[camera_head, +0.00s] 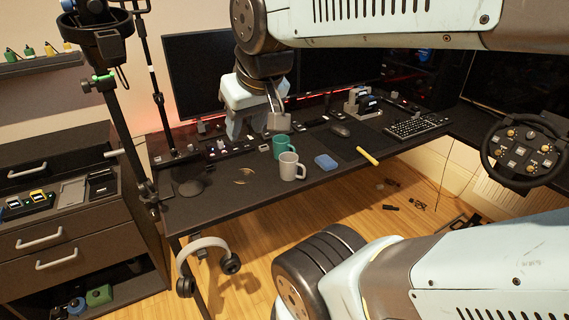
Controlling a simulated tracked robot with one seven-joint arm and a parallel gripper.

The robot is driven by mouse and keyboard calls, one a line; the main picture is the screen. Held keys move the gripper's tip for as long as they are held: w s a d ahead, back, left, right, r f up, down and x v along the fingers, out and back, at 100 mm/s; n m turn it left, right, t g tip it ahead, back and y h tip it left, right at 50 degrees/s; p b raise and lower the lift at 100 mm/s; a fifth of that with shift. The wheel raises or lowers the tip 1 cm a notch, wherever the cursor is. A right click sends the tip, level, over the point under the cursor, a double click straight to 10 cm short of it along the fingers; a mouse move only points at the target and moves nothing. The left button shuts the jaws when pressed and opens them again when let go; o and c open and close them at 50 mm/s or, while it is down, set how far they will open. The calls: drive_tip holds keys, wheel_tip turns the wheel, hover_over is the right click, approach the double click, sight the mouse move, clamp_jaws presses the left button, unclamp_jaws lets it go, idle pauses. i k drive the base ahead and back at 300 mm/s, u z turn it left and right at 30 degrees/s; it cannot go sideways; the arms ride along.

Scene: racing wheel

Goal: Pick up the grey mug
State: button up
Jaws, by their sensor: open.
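The grey mug (288,169) stands upright on the black desk (225,205), close to its front edge. Its handle points right. A green mug (281,143) stands just behind it and is partly hidden by it. My gripper (257,132) hangs above the desk, up and left of the grey mug in the picture. Its fingers are spread, with nothing between them. It looks apart from both mugs.
A blue sponge-like block (326,162) and a yellow cylinder (367,156) lie right of the mugs. Monitors (205,80) stand behind. A keyboard (418,125) and racing wheel (522,151) are further right. Headphones (208,247) hang at the desk's front.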

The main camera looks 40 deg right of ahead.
sight(289, 161)
drive_tip(key=u, duration=0.1)
drive_tip(key=i, duration=0.95)
drive_tip(key=z, duration=0.1)
